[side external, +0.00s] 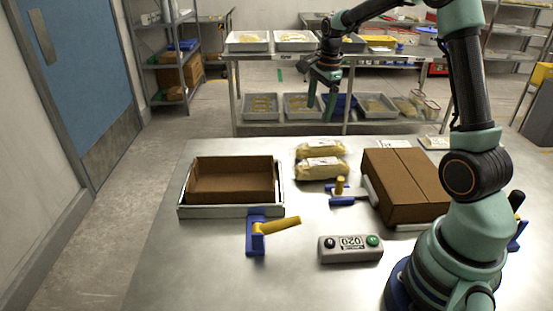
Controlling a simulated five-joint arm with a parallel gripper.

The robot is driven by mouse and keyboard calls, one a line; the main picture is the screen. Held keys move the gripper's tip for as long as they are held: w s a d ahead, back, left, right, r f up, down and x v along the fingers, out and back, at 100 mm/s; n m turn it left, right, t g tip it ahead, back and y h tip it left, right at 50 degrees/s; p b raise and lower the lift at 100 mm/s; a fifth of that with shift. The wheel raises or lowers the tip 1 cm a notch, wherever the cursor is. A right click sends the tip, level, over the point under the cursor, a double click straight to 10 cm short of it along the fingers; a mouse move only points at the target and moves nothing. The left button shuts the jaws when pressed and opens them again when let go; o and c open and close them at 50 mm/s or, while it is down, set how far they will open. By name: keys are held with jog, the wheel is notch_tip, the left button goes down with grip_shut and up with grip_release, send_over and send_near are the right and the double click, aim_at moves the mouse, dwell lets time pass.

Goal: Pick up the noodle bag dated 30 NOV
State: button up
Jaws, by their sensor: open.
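Two clear bags of pale noodles lie one behind the other on the steel table, the nearer bag (322,169) and the farther bag (320,150). Each has a whitish label on top, but the print is too small to read, so I cannot tell which is dated 30 NOV. My gripper (320,106) is open and empty, pointing down, and shows above and behind the bags in the side external view. It is apart from both bags.
An open brown box (232,197) sits in a pale tray at left. A closed brown carton (408,187) stands right of the bags. A blue clamp with a yellow handle (278,226), another clamp (341,188) and a grey button box (350,250) stand in front.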

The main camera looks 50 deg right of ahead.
aim_at(321, 143)
jog(key=d+f+m, duration=0.1)
jog(key=d+f, duration=0.1)
jog(key=f, duration=0.3)
jog(key=w+d+f+m, duration=0.1)
jog(key=f+m, duration=0.1)
jog(key=f, duration=0.4)
jog(key=d+f+m, duration=0.1)
jog(key=d+f, duration=0.1)
jog(key=f, duration=0.4)
jog(key=shift+w+d+g, duration=0.3)
jog(key=shift+w+g, duration=0.1)
grip_shut()
